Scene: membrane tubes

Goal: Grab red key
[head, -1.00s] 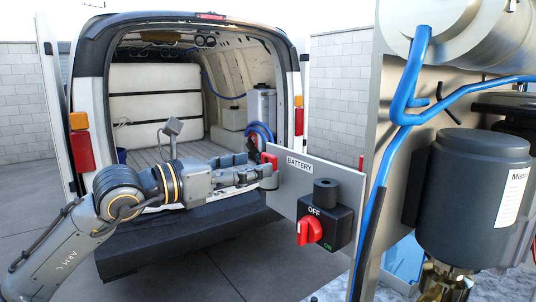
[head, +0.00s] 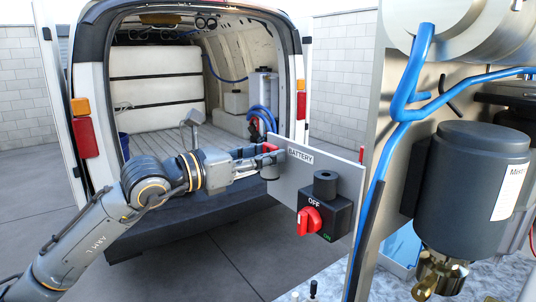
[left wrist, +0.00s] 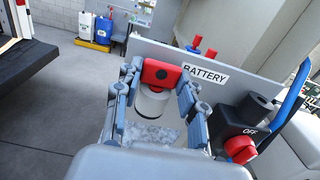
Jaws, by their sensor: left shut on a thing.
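The red key (left wrist: 162,73) is a red block-shaped handle on a pale grey round body (left wrist: 152,103), at the left end of the grey panel marked BATTERY (left wrist: 238,62). In the head view, part of the red key (head: 269,149) shows at the panel's left edge. My left gripper (head: 266,157) reaches it from the left. In the left wrist view, the fingers of my left gripper (left wrist: 160,84) stand on both sides of the key and are shut on it. The fingers partly hide the key in the head view. My right gripper is not in view.
A red rotary switch (head: 309,220) on a black box marked OFF and ON sits on the panel right of the key. A dark cylinder (head: 472,190) and blue pipe (head: 384,170) stand at the right. An open van (head: 155,220) is behind my left arm.

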